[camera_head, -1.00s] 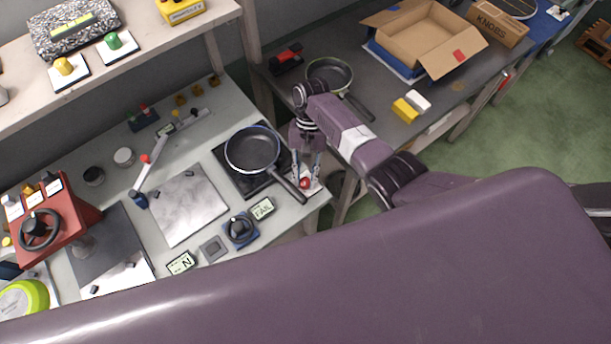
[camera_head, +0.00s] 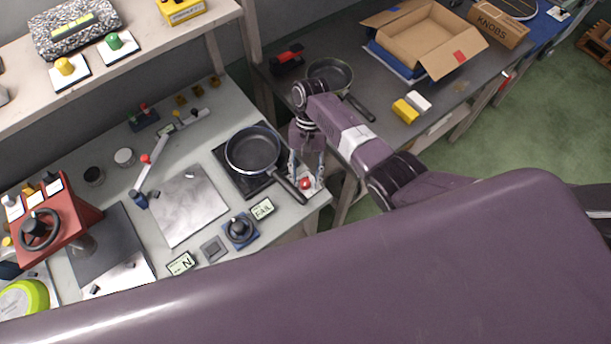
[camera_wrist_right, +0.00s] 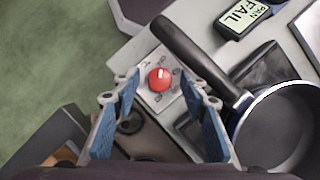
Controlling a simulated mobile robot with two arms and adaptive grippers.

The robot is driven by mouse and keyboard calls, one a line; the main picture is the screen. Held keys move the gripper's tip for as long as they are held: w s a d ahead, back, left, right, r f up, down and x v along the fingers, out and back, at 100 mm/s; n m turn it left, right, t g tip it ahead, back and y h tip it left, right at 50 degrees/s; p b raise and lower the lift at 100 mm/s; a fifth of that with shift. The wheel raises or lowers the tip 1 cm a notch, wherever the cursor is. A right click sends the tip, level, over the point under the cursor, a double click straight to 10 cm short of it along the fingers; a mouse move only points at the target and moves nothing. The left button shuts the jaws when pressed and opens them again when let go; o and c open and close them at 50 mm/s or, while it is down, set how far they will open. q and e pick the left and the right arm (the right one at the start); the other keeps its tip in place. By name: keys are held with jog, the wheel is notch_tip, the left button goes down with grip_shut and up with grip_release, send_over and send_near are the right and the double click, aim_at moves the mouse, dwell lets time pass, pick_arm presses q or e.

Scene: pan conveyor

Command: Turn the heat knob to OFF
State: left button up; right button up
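The red heat knob (camera_wrist_right: 160,79) sits on a pale plate with small markings in the right wrist view. It also shows in the head view (camera_head: 305,184), at the bench's right corner beside the pan handle. My right gripper (camera_wrist_right: 167,88) is open above it, with a blue-padded finger on either side; the knob appears between the fingertips, and I cannot tell whether they touch it. The gripper also shows in the head view (camera_head: 307,170). The marking the knob points to is too small to read. My left gripper is not in view.
A dark frying pan (camera_head: 253,150) stands on a black hob (camera_head: 226,165); its handle (camera_wrist_right: 196,54) runs close beside the knob and right finger. A FAIL display (camera_head: 262,209) and a black dial on a blue base (camera_head: 240,230) are nearby.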

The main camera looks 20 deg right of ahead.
jog(key=v, duration=1.2)
jog(key=shift+s+f, duration=0.1)
